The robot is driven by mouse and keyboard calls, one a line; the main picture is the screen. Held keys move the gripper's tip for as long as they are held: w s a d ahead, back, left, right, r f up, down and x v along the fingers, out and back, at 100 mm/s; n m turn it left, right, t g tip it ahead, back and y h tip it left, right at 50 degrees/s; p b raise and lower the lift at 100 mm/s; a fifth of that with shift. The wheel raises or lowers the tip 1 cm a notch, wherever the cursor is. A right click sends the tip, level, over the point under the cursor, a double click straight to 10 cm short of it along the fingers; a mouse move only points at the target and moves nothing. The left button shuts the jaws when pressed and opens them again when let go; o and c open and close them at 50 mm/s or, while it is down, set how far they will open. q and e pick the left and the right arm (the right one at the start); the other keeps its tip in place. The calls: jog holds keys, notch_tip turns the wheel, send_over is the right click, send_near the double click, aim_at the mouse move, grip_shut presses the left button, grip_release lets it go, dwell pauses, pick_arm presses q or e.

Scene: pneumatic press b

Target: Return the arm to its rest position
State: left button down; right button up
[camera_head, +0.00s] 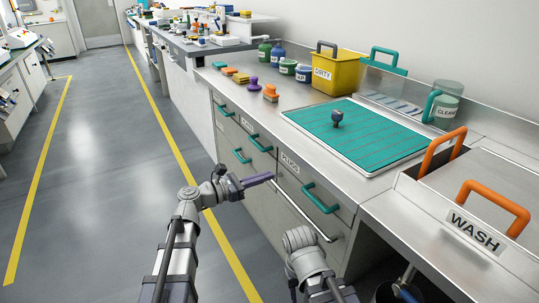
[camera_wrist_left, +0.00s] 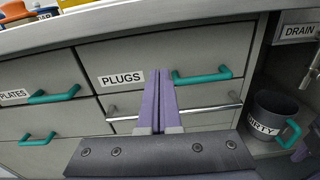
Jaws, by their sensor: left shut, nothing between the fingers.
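My left arm comes up from the bottom of the head view. Its gripper (camera_head: 272,176) has purple fingers pressed together, with nothing between them. In the head view the fingers point right, in front of the drawer fronts below the counter. In the left wrist view the shut fingers (camera_wrist_left: 158,72) point at the PLUGS drawer (camera_wrist_left: 125,68), between its label and its teal handle (camera_wrist_left: 203,76). I cannot tell whether they touch the drawer. Another grey arm part of mine shows at the bottom centre of the head view; its gripper is not visible.
The counter holds a teal mat (camera_head: 358,137) with a dark knob-like object (camera_head: 337,118), a yellow DIRTY bin (camera_head: 338,72) and a WASH unit (camera_head: 475,228) with orange handles. A dark DIRTY mug-like container (camera_wrist_left: 275,117) stands in the open bay. Clear floor (camera_head: 100,150) lies left.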

pick_arm(q)
jog(key=s+d+f+m+g+y+p, duration=0.1)
jog(key=s+d+f+m+g+y, duration=0.25)
jog(key=s+f+m, duration=0.4)
jog(key=s+d+f+m+g+y, duration=0.3)
jog(key=s+d+f+m+g, duration=0.2)
jog(key=s+f+m, duration=0.25)
jog(key=s+a+f+m+g+y+p, duration=0.1)
jog(key=s+a+f+m+y, duration=0.3)
jog(key=s+a+m+y, duration=0.7)
notch_tip(320, 180, up, 38)
jog(key=w+d+m+h+p, duration=0.1)
jog(key=w+d+p, duration=0.1)
jog(key=p, duration=3.6)
jog(key=shift+d+m, duration=0.3)
jog(key=shift+m, duration=0.1)
jog(key=shift+f+h, duration=0.1)
jog(key=shift+h, duration=0.15)
jog(key=shift+d, duration=0.1)
